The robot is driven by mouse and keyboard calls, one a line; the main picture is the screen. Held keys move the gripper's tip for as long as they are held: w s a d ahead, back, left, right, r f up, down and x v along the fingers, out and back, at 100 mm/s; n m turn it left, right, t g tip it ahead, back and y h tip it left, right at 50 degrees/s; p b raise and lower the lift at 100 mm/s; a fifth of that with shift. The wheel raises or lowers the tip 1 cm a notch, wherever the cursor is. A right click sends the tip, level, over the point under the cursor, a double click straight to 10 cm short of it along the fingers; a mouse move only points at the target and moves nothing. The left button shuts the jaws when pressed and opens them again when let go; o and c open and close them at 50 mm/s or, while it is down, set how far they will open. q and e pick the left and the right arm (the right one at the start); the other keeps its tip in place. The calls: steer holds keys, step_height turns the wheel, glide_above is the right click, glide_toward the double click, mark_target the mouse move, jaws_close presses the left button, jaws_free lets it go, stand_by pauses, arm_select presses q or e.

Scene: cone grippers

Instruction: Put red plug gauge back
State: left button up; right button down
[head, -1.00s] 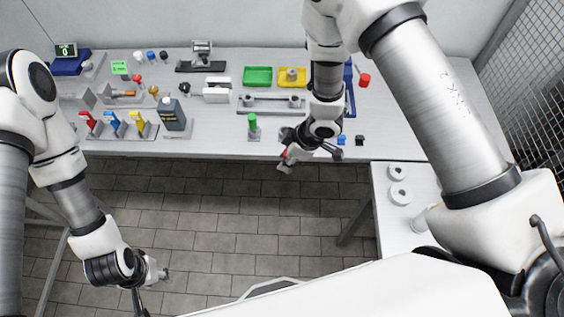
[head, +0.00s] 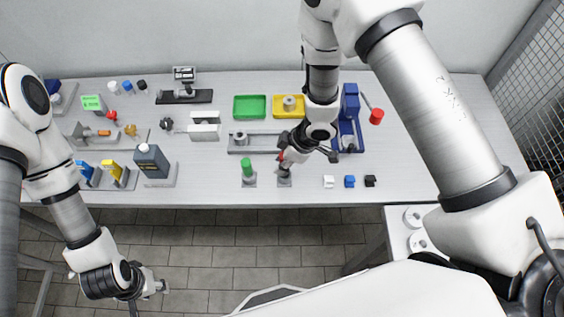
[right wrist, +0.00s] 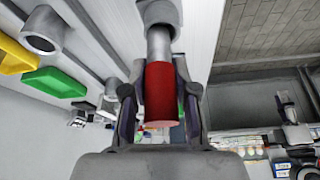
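The red plug gauge has a red handle (right wrist: 160,95) and a bare steel shaft (right wrist: 158,45). My right gripper (right wrist: 158,110) is shut on the red handle. In the head view my right gripper (head: 283,160) hangs over a small grey holder (head: 284,180) near the table's front edge. In the right wrist view the shaft's far end meets a grey round socket; I cannot tell how deep it sits. A green plug gauge (head: 247,168) stands in a similar holder just left. My left gripper (head: 157,287) is low in front of the table, away from the gauges; its fingers are too small to judge.
White, blue and black small blocks (head: 350,181) lie right of the holder. Behind are a grey fixture bar (head: 255,150), a green tray (head: 249,106), a yellow tray (head: 288,105) and a blue device (head: 350,105). A dark bottle (head: 151,160) stands left. The front edge is close.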

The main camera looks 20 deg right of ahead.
steer(key=shift+s+f+b, duration=0.2)
steer(key=shift+f, duration=0.4)
steer(key=shift+s+f+b, duration=0.15)
steer(key=shift+f+b, duration=0.05)
steer(key=shift+f, duration=0.35)
steer(key=shift+a+r, duration=0.1)
steer(key=shift+r, duration=0.05)
steer(key=shift+w, duration=0.15)
steer(key=c, duration=0.9)
jaws_free()
steer(key=shift+w, duration=0.15)
steer(key=shift+s, duration=0.2)
